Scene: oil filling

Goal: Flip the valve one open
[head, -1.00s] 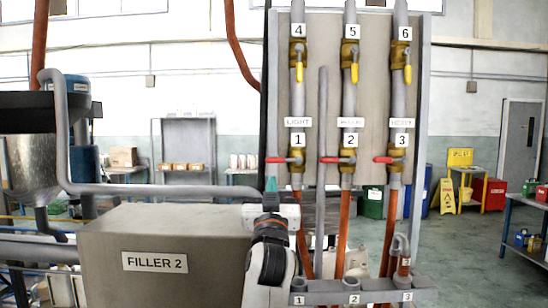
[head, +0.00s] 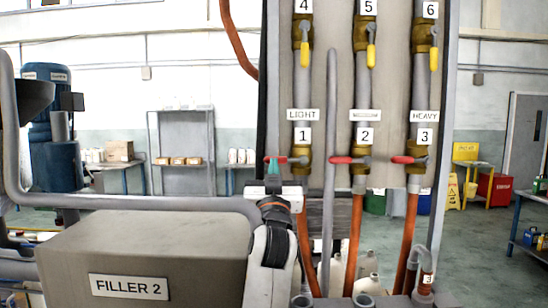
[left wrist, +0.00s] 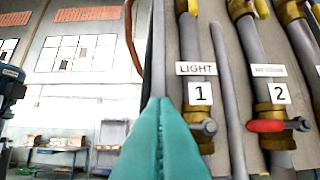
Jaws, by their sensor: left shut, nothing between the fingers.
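Valve one (head: 302,158) is a brass valve on the leftmost pipe, under the LIGHT label (head: 302,115) and the number 1 plate. Its red lever (head: 285,160) points left, level, across the pipe. My left gripper (head: 272,163) has teal fingers pressed together, upright, at the lever's left end. In the head view the fingertips overlap the lever's end; I cannot tell if they touch. In the left wrist view the shut fingers (left wrist: 160,135) hide the red lever, and only the valve's grey pivot (left wrist: 208,127) shows. My right gripper is not in view.
Valve two (head: 362,160) and valve three (head: 415,160) have red levers also pointing left. Valves four, five and six above have yellow levers pointing down. A grey upright pipe (head: 329,170) stands between valves one and two. The FILLER 2 box (head: 145,250) is at lower left.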

